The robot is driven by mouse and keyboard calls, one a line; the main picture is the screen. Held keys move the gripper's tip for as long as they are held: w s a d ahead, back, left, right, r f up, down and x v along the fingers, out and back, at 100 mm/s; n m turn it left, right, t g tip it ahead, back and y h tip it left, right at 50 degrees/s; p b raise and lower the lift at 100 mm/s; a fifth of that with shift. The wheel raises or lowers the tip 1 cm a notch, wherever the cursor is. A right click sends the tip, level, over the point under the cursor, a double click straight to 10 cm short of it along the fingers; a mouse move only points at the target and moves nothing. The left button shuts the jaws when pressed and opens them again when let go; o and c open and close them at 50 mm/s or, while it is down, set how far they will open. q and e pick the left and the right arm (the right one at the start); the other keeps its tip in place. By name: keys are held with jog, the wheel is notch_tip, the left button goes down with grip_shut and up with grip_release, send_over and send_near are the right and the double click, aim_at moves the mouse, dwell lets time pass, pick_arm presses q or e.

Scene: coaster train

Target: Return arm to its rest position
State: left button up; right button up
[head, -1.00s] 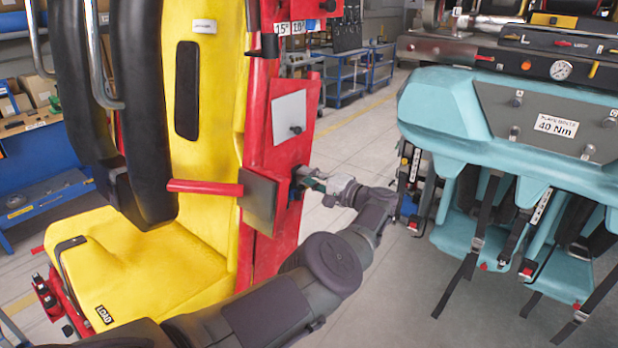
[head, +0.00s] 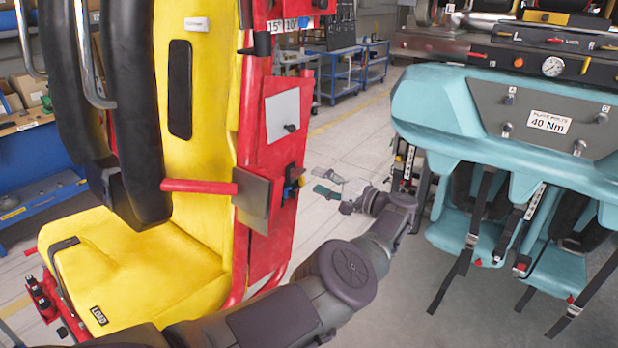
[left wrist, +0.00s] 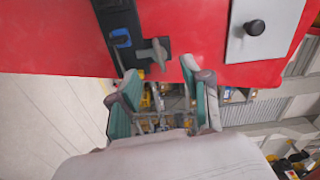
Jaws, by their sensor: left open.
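My left gripper (head: 328,184) is open and empty in the head view. It stands a little to the right of the red side panel (head: 275,165) of the yellow seat (head: 195,130), with floor showing between them. In the left wrist view its two green-padded fingers (left wrist: 165,105) are apart, with nothing between them. The red panel (left wrist: 180,40) lies beyond the fingertips there, with a dark latch plate (left wrist: 125,30) that carries a blue part and a grey handle. My right gripper is not in view.
A turquoise row of seats (head: 440,100) with a grey "40 Nm" panel (head: 535,115) stands on the right. A red lever (head: 200,187) sticks out across the yellow seat. Blue carts (head: 345,70) stand at the back. Open floor (head: 345,140) lies between the seat and the turquoise row.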

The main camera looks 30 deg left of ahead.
pick_arm(q)
jog(key=shift+d, duration=0.7)
